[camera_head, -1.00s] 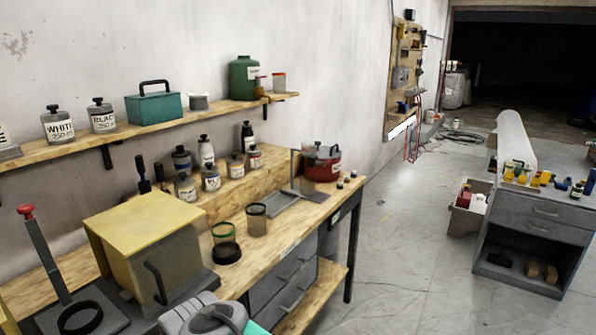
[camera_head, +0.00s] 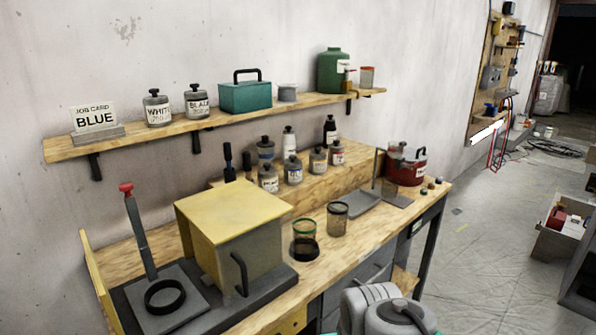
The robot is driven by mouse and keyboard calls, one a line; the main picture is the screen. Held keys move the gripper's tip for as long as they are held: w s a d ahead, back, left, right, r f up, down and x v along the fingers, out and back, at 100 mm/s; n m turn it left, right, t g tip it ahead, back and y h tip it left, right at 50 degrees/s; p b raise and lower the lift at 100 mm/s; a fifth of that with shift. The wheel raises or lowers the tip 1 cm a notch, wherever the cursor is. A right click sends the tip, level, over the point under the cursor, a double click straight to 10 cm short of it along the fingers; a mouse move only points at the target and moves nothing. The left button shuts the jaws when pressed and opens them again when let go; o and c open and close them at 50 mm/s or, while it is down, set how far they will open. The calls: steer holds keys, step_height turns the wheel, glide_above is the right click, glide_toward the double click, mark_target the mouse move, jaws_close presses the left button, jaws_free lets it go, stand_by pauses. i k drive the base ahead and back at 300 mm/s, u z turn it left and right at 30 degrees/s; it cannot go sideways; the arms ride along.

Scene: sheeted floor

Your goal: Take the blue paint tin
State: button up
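Several small grey tins with dark caps and white labels stand on a wooden step at the back of the workbench. Among them are a front-left tin (camera_head: 268,180), a middle tin (camera_head: 293,171) and a right tin (camera_head: 337,154). Their labels are too small to read, so I cannot tell which is the blue paint tin. A tin behind them (camera_head: 265,149) has a bluish band. A job card (camera_head: 95,117) reading "BLUE" stands on the wall shelf. My gripper is not in view; grey parts of my arm show at the bottom.
The wall shelf (camera_head: 140,132) also holds white and black tins, a teal box (camera_head: 245,96) and a green jug (camera_head: 333,72). On the bench are a yellow-topped box (camera_head: 232,213), a lever stand (camera_head: 140,235), two mesh cups, a tray (camera_head: 357,204) and a red pot (camera_head: 405,168).

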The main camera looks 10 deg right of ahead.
mark_target(292, 175)
steer(key=z, duration=1.4)
steer(key=i, duration=2.45)
steer(key=u, duration=4.6)
